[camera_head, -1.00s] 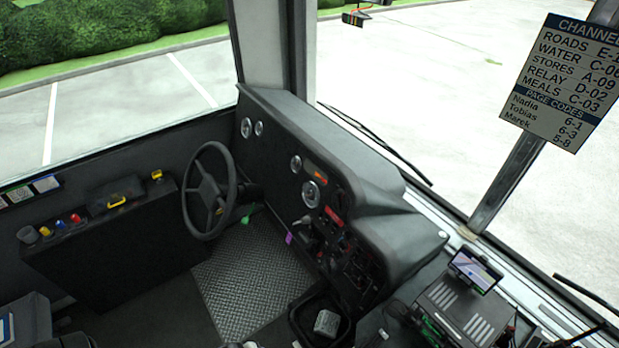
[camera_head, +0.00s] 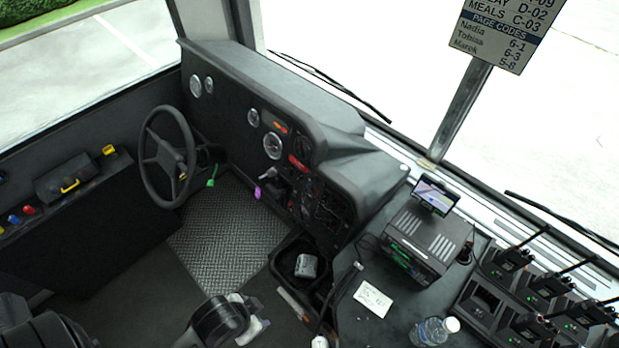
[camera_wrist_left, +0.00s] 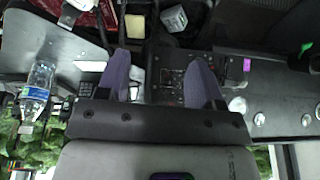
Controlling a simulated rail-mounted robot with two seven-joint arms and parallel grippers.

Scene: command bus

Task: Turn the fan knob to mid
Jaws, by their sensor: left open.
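The dashboard (camera_head: 230,112) stands at the front with gauges and a right-hand control panel (camera_head: 323,207) of small dark switches and knobs. I cannot tell which of these is the fan knob, nor read its setting. In the left wrist view the panel (camera_wrist_left: 172,78) shows behind and between the fingers. My left gripper (camera_wrist_left: 158,80) is open, with two purple-grey fingers wide apart and nothing visibly held between them. Its fingertips cannot be made out in the head view. My right gripper is not in view.
The steering wheel (camera_head: 167,157) is left of the panel. A purple tag (camera_head: 266,193) and a green tag (camera_head: 212,179) hang below the dashboard. A grey box (camera_head: 306,266) sits in a dark bin. A radio unit (camera_head: 428,240), water bottle (camera_head: 428,333) and handset chargers are at right.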

